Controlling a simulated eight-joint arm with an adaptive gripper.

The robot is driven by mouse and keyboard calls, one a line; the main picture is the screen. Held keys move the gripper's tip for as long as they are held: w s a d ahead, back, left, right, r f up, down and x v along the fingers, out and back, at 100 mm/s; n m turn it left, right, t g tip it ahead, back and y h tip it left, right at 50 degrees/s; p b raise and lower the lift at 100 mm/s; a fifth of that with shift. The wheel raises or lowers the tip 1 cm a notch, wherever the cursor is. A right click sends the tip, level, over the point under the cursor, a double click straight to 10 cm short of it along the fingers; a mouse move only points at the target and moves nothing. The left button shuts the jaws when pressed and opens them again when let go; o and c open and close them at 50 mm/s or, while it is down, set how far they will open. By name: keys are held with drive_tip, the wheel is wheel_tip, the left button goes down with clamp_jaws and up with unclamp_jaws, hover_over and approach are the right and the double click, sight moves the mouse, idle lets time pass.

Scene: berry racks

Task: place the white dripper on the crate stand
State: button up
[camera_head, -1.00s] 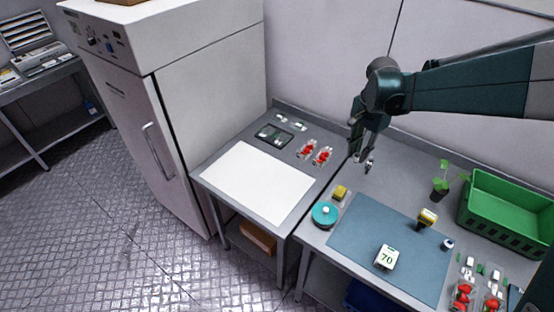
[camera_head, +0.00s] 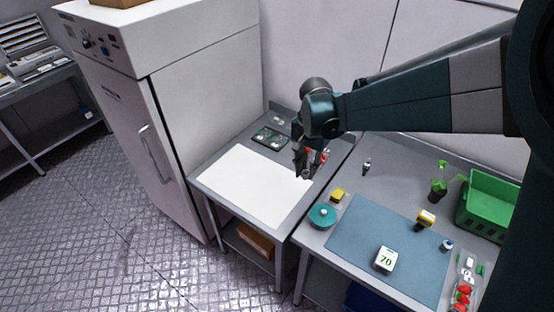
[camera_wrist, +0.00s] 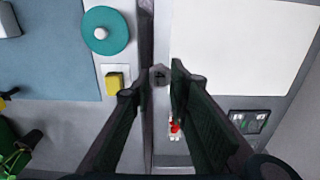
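My gripper (camera_head: 306,172) hangs over the left table near the gap between the two tables. In the wrist view its fingers (camera_wrist: 160,82) close in around a small pale grey piece with a dark centre, which I take to be the white dripper (camera_wrist: 160,75). It appears held between the fingertips, above the table edge. Its lower part is hidden from this angle. Another small dark-and-white item (camera_head: 367,167) stands at the back of the right table. I cannot clearly make out which thing is the crate stand; a green crate (camera_head: 487,208) sits at the far right.
The left table has a white mat (camera_head: 250,185), a dark tray (camera_head: 270,136) and red berries behind my gripper. The white mat is clear.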

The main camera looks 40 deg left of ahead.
hover_over(302, 208)
wheel_tip(302, 208, down, 9)
drive_tip(key=shift+r, duration=0.2)
idle(0.3)
drive_tip(key=shift+f, duration=3.1)
drive_tip(key=shift+f+b, duration=0.3)
drive_tip(key=shift+f, duration=1.6)
drive_tip(key=shift+f, duration=0.15)
drive_tip(key=shift+o, duration=1.8)
